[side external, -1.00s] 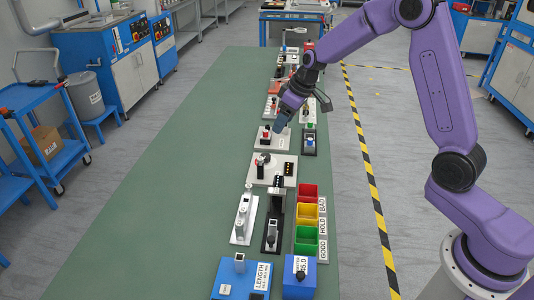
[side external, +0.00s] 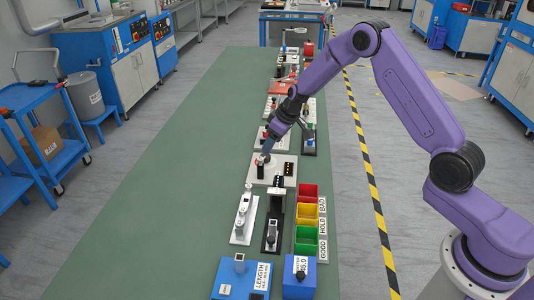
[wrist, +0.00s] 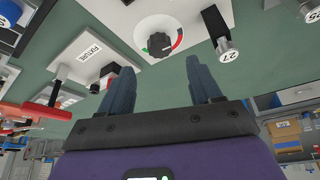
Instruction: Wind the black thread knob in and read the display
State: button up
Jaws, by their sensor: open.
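My gripper (side external: 266,151) hangs above a pale base plate (side external: 285,182) in the middle of the green bench, just over a small dark upright part (side external: 260,171) on its left. In the wrist view my gripper (wrist: 162,62) is open, with nothing between its fingers. A black knob (wrist: 158,44) sits on a white round dial with green and red arcs. It shows between the fingers, apart from them. I cannot tell whether this is the thread knob. I cannot pick out or read a display.
Red, yellow and green bins (side external: 306,191) stand right of the plate. Blue LENGTH (side external: 226,279) and 15.0 (side external: 310,272) boxes are at the front. A plate labelled FIXTURE (wrist: 90,54) and a cylinder tagged 27 (wrist: 226,46) flank the dial. The bench's left side is clear.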

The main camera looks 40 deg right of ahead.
aim_at(265, 156)
jog(key=x, duration=0.6)
jog(key=shift+w+f, duration=0.1)
jog(key=shift+f, duration=0.1)
jog(key=c, duration=1.1)
